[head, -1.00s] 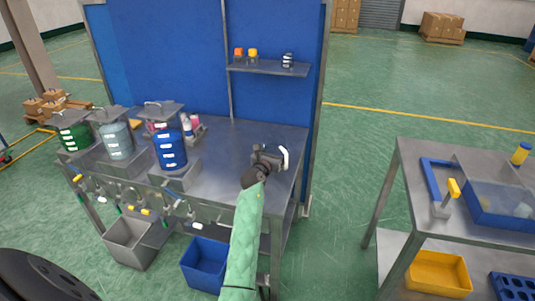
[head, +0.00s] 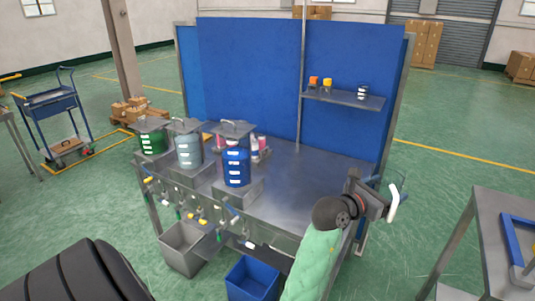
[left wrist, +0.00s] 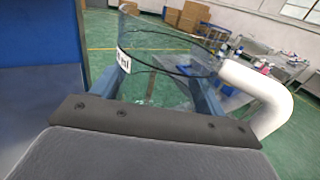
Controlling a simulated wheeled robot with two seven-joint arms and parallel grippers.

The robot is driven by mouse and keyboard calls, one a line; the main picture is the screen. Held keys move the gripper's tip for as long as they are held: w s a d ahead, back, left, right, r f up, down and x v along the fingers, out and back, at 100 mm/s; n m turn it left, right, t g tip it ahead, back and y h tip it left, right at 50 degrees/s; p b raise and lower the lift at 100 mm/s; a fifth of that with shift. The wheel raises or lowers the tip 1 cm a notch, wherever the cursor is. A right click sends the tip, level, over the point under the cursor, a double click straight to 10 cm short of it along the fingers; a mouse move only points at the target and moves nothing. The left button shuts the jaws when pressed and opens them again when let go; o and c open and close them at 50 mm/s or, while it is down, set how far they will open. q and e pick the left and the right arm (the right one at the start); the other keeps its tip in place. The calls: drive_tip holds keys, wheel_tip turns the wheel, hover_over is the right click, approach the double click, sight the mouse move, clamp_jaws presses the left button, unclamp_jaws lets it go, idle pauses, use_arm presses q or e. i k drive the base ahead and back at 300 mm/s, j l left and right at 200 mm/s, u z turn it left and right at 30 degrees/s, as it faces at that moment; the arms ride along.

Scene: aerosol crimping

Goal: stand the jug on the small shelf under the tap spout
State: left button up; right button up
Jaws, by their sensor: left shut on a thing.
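My left gripper (head: 376,198) is at the right end of the steel bench (head: 310,185) in the head view. It is shut on a clear jug with a white handle (head: 394,203). In the left wrist view the clear jug (left wrist: 165,50) with a printed label sits between the fingers, its white handle (left wrist: 262,95) at the right. Its lower part is hidden by the gripper. Several taps with coloured handles (head: 203,220) line the bench's front edge, left of the gripper. My right gripper is not in view.
Green, grey and blue tanks (head: 236,168) stand on the bench above the taps. A grey bin (head: 182,252) and a blue bin (head: 250,280) are below. A blue back panel has a small wall shelf (head: 345,100). Another table (head: 495,215) stands at right.

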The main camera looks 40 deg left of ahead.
sight(204, 252)
drive_tip(key=k+j, duration=0.15)
drive_tip(key=j, duration=0.4)
drive_tip(key=k+j, duration=0.15)
drive_tip(key=j, duration=0.4)
drive_tip(key=k+j, duration=0.1)
drive_tip(key=j, duration=0.45)
drive_tip(key=k+j, duration=0.15)
drive_tip(key=j, duration=0.4)
drive_tip(key=k+j, duration=0.15)
drive_tip(key=j, duration=0.45)
drive_tip(key=k+j, duration=0.15)
drive_tip(key=j, duration=0.4)
drive_tip(key=k+j, duration=0.15)
drive_tip(key=j, duration=0.4)
drive_tip(key=k+j+z, duration=0.1)
drive_tip(key=j, duration=0.45)
